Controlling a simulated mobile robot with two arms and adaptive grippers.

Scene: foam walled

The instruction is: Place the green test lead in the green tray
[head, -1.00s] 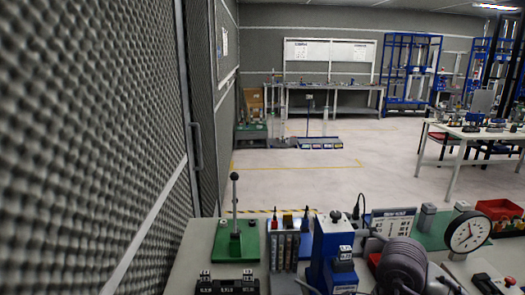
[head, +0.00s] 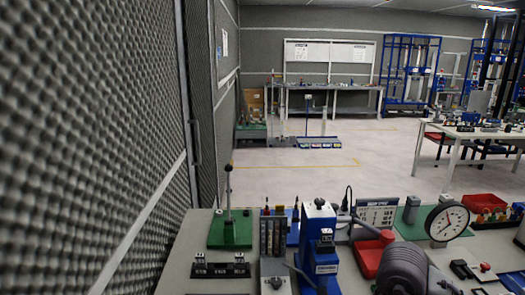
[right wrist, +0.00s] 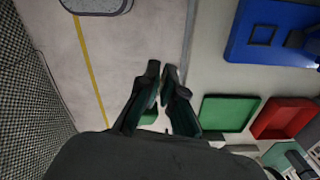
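My right gripper (right wrist: 162,72) shows in the right wrist view, above pale floor at the edge of a pale surface. Its two dark fingers lean together, tips close with a narrow gap; I cannot tell if something thin is between them. A small green patch (right wrist: 149,117) shows between the fingers lower down; I cannot tell what it is. A green tray (right wrist: 230,112) lies right of the fingers, apart from them. I cannot make out a green test lead for certain. My left gripper is not in view. No gripper shows in the head view.
A red tray (right wrist: 284,118) and a blue tray (right wrist: 238,48) lie near the green tray. In the head view the bench holds a green base with an upright lever (head: 230,232), a blue device (head: 318,245), a dial gauge (head: 447,221) and a red bin (head: 478,203). A foam wall (head: 95,130) stands left.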

